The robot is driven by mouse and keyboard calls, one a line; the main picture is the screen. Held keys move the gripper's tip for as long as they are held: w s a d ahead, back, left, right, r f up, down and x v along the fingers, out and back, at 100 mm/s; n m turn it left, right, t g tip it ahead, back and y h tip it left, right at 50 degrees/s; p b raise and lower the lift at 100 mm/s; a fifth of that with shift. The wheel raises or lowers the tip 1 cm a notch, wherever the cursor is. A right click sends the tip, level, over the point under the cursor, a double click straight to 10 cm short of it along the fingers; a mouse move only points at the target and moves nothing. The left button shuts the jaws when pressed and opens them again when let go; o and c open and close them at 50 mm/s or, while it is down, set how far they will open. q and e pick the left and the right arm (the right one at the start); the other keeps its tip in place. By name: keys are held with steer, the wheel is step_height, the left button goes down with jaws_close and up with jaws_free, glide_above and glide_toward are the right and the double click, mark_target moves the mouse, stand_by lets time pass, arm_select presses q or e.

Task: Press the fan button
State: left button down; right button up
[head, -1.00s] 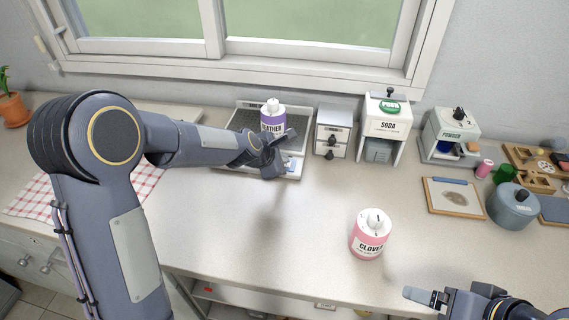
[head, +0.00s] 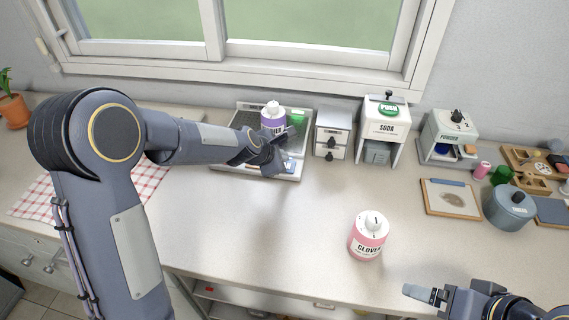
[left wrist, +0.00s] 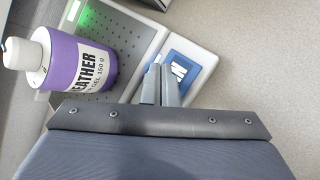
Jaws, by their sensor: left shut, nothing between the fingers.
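A grey unit with a perforated top (head: 232,150) stands at the back of the counter under the window. Its pale front strip carries a blue square with a white mark (left wrist: 188,75), perhaps the fan button. A green light (left wrist: 88,17) glows on the unit; it also shows in the head view (head: 297,116). My left gripper (left wrist: 160,72) is shut and empty, its fingertips at the edge of the blue square; contact cannot be told. A purple-labelled bottle (head: 273,118) stands on the unit beside the gripper. My right gripper (head: 420,294) is at the lower right, seen side-on.
A pink bottle (head: 368,238) stands mid-counter. Right of the unit are a small drawer box (head: 332,130), a soda dispenser (head: 384,128) and a powder dispenser (head: 446,137).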

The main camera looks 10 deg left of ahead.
arm_select(q)
step_height(320, 180, up, 6)
steer(key=p, duration=0.5)
steer(key=shift+f, duration=0.2)
steer(key=s+a+r+m+g+h, duration=0.1)
steer(key=s+a+r+m, duration=0.2)
steer(key=s+r+m, duration=0.35)
steer(key=s+a+r+m, duration=0.3)
steer(key=s+m, duration=0.1)
steer(key=s, duration=0.6)
steer(key=s+a+f+m+g, duration=0.1)
steer(key=s+m, duration=0.4)
steer(key=s, duration=0.4)
steer(key=s+a+f+m+y, duration=0.1)
steer(key=s+m, duration=0.4)
steer(key=s, duration=0.4)
steer(key=shift+s+f+g, duration=0.4)
